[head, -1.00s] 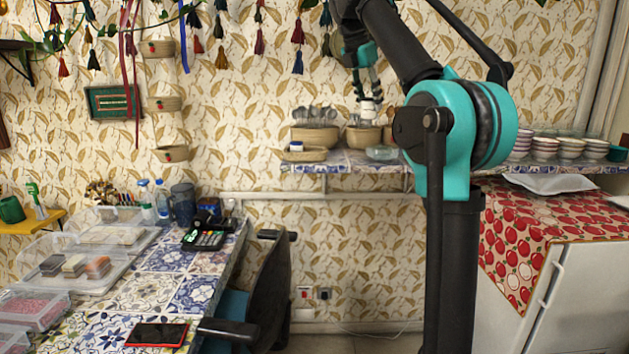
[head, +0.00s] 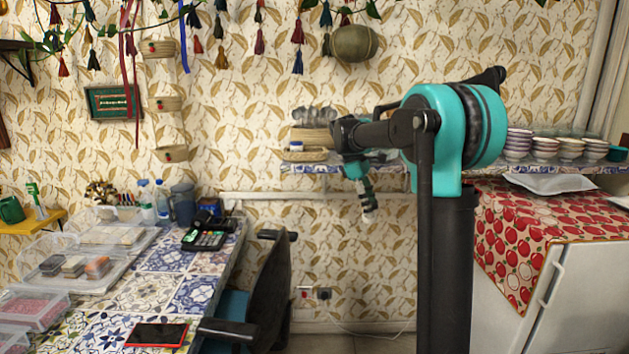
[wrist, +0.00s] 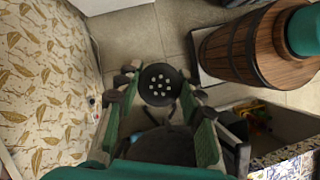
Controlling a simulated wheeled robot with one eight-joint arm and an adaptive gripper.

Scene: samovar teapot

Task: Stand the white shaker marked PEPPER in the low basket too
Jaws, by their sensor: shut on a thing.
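My gripper (head: 367,200) points down in front of the wall, just below shelf height. In the wrist view its fingers are closed around a shaker (wrist: 160,85), whose round black top with white dots faces the camera. In the head view only a small pale part of the shaker (head: 369,209) shows at the fingertips; no PEPPER marking is legible. Small woven baskets hang on the wall at the left, the lowest (head: 172,153) well left of my gripper. A basket with spoons (head: 314,137) stands on the shelf. My arm hides the shelf part to its right.
The tiled wall shelf (head: 305,168) runs behind my arm, with stacked bowls (head: 545,146) at the right. A round gourd-like thing (head: 355,43) hangs above. A tiled table (head: 140,290) with boxes stands at the left. A wooden barrel (wrist: 262,45) shows in the wrist view.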

